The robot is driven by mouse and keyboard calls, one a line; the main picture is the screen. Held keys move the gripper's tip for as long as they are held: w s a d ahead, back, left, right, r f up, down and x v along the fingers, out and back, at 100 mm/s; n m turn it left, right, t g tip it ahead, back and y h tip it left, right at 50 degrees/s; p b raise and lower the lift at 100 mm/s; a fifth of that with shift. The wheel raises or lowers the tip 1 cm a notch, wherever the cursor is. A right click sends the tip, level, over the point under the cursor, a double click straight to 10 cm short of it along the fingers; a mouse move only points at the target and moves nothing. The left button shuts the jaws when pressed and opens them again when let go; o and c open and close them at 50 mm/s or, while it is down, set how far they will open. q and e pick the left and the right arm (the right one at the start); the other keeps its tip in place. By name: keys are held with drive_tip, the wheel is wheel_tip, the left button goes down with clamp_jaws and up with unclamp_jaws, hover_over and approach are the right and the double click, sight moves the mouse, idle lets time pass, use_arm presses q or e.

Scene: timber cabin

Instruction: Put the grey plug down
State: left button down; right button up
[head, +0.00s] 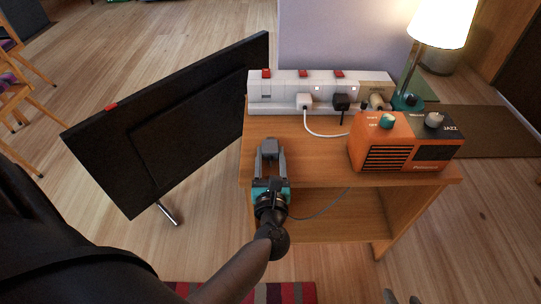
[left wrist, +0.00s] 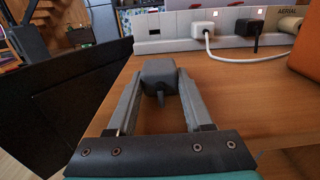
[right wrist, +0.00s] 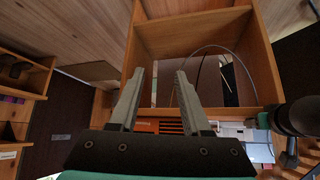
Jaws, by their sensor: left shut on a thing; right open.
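The grey plug (head: 270,148) is between the fingertips of my left gripper (head: 269,158), over the left part of the wooden table top (head: 310,150). In the left wrist view the plug (left wrist: 159,74) is a grey block, and my left gripper (left wrist: 160,88) is shut on its sides. I cannot tell whether the plug touches the table. My right gripper (right wrist: 154,88) is open and empty, facing the table's open shelf in the right wrist view. In the head view only a bit of it (head: 402,297) shows at the bottom edge.
A white power strip (head: 282,92) with red switches, a white plug (head: 304,101) and a black plug (head: 341,102) stands along the back. An orange radio (head: 380,148) and a lamp (head: 440,22) are on the right. A black panel (head: 170,115) stands left of the table.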

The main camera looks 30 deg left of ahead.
use_arm(q)
drive_tip(key=shift+c, duration=1.5)
unclamp_jaws()
drive_tip(key=shift+r, duration=0.1)
